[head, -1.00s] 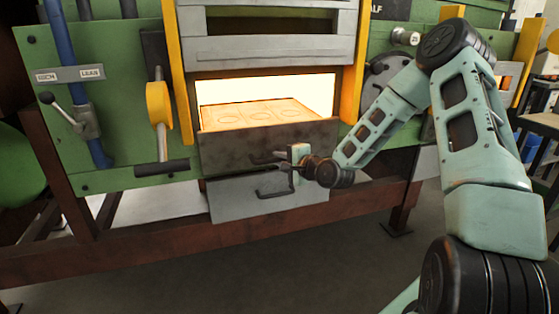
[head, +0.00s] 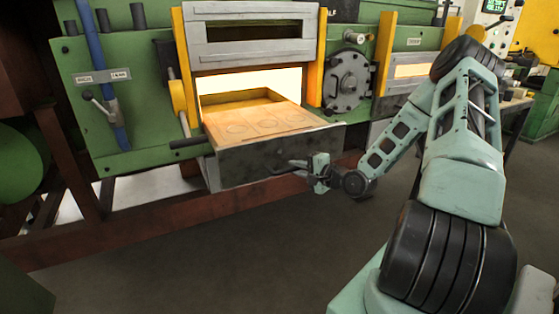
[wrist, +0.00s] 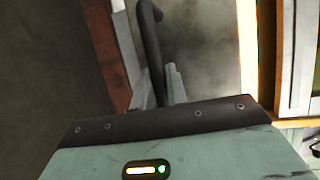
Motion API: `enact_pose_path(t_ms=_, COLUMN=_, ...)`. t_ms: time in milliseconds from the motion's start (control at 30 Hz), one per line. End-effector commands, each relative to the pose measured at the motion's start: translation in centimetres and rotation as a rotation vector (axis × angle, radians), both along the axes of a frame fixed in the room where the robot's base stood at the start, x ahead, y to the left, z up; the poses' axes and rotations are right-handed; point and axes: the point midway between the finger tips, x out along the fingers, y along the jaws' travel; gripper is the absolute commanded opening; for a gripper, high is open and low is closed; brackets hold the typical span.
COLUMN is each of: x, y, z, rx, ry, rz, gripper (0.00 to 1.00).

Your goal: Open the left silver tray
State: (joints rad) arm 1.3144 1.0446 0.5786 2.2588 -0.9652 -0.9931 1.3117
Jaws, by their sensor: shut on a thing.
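The left silver tray (head: 240,168) is drawn out of the glowing furnace opening. It has a dark, stained metal front, and its orange-lit top shows round outlines. My gripper (head: 305,172) is at the right part of the tray front and is shut on its dark bar handle (head: 285,164). In the wrist view the handle (wrist: 152,45) runs down between the fingers of my gripper (wrist: 162,88), beside the grey tray front (wrist: 212,55). The fingers hide part of the handle.
A grey furnace door (head: 255,48) is raised above the opening between yellow posts. A round dark plate (head: 348,80) and a second glowing opening (head: 415,71) are to the right. A rusty beam (head: 140,222) runs below. The floor in front is clear.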

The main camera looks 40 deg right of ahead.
Motion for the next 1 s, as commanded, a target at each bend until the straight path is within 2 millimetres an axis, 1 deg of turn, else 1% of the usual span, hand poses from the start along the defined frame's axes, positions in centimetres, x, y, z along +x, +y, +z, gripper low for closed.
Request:
enact_pose_path(t_ms=33, x=-0.8, y=-0.1, z=0.1, rx=0.002, ry=0.003, rz=0.000, gripper=0.00)
enact_pose_path(t_ms=200, x=-2.2, y=-0.1, z=0.0, rx=0.002, ry=0.002, rz=0.002, gripper=0.00)
enact_pose_path(t_ms=367, x=-2.7, y=-0.1, z=-0.1, rx=0.001, ry=0.002, rz=0.002, gripper=0.00)
enact_pose_path(t_ms=633, x=-2.6, y=-0.1, z=-0.1, rx=0.000, ry=0.002, rz=0.002, gripper=0.00)
enact_pose_path(t_ms=667, x=-2.6, y=-0.1, z=-0.1, rx=0.000, ry=0.002, rz=0.002, gripper=0.17)
enact_pose_path(t_ms=700, x=-2.6, y=-0.1, z=-0.1, rx=0.000, ry=0.002, rz=0.001, gripper=0.28)
enact_pose_path(t_ms=733, x=-2.6, y=-0.1, z=-0.1, rx=0.000, ry=0.002, rz=0.001, gripper=0.36)
enact_pose_path(t_ms=1000, x=-2.6, y=-0.1, z=0.0, rx=-0.001, ry=0.000, rz=0.001, gripper=0.36)
